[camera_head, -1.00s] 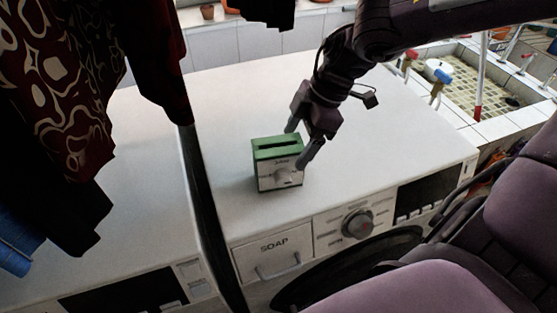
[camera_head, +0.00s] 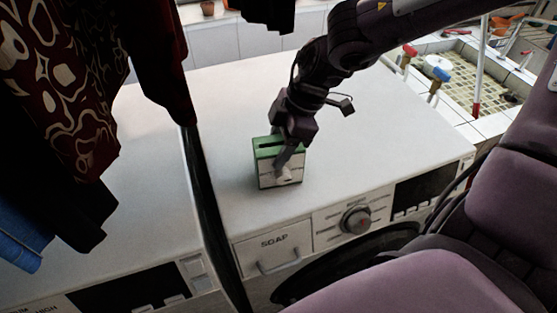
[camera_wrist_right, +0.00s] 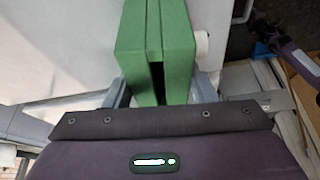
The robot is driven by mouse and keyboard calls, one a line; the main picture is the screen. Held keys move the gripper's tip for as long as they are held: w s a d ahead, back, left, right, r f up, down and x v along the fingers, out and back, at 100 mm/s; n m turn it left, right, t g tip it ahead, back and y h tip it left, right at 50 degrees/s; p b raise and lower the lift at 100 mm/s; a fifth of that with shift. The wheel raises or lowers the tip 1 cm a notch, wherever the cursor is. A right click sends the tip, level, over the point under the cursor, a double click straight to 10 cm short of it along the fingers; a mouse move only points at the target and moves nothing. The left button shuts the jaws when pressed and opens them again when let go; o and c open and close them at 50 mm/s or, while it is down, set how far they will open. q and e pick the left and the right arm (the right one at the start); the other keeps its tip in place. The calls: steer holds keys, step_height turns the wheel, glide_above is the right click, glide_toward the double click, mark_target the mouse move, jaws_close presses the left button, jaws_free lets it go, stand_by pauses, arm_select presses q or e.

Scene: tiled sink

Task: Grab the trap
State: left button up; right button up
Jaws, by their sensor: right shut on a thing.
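The trap looks like a small green box with a dark slot in its top and a white front face with a pale knob (camera_head: 265,167). It stands upright on the white top of the washing machine. My right gripper (camera_head: 283,160) is at the box from above and behind, shut on it. In the right wrist view the green box (camera_wrist_right: 157,45) sits between the two fingers (camera_wrist_right: 160,95), with the white knob on its right side. My left gripper is not in view.
The white washing machine top (camera_head: 350,110) is clear around the box. Dark patterned clothes (camera_head: 60,80) hang at the left. A tiled sink (camera_head: 470,88) with red and blue taps lies at the back right. A soap drawer (camera_head: 272,247) is in the machine's front.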

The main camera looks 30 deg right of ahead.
steer(key=c, duration=0.4)
steer(key=shift+d+r, duration=0.1)
